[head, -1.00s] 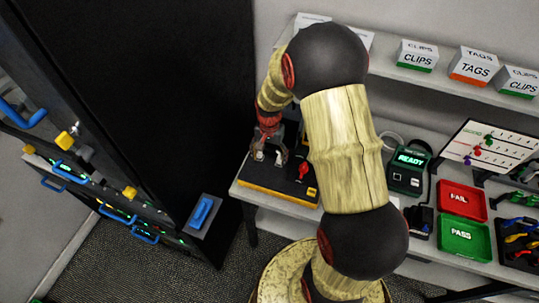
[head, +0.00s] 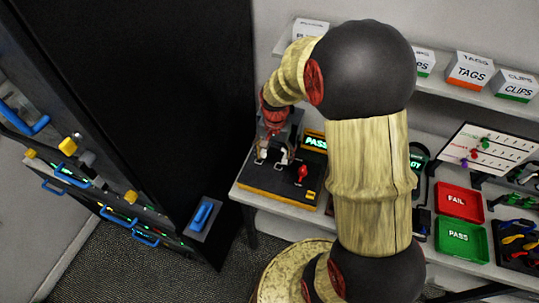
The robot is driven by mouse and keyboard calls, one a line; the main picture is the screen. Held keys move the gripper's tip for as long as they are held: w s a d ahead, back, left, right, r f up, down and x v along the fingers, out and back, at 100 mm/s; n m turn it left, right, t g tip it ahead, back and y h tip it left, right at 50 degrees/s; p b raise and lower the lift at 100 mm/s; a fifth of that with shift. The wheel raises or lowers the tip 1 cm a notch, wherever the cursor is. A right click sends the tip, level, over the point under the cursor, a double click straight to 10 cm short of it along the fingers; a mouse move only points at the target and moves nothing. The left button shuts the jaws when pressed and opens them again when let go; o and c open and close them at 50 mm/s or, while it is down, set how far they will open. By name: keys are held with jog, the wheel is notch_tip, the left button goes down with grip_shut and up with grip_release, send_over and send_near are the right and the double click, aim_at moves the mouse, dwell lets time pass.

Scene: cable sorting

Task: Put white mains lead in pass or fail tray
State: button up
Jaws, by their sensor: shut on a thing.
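My gripper (head: 268,143) is over the back left of the black test unit (head: 262,183) with a yellow front edge. It is shut on the white mains lead (head: 263,153), of which only a small white part shows at the fingertips. I cannot tell whether the lead touches the unit. A lit display (head: 315,141) at the back of the unit reads PASS. The red FAIL tray (head: 459,202) and the green PASS tray (head: 461,237) are on the bench at the right; both look empty.
A red knob (head: 302,173) stands on the unit. My arm hides the middle of the bench (head: 300,213). A tool tray (head: 518,243) is right of the PASS tray. A black cabinet (head: 170,80) rises at left; a shelf with boxes (head: 471,70) runs along the back.

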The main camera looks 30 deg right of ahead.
jog(key=s+a+r+p, duration=0.1)
jog(key=s+r+p, duration=0.2)
jog(key=s+r, duration=0.5)
jog(key=shift+s, duration=0.8)
jog(key=shift+a+f, duration=0.1)
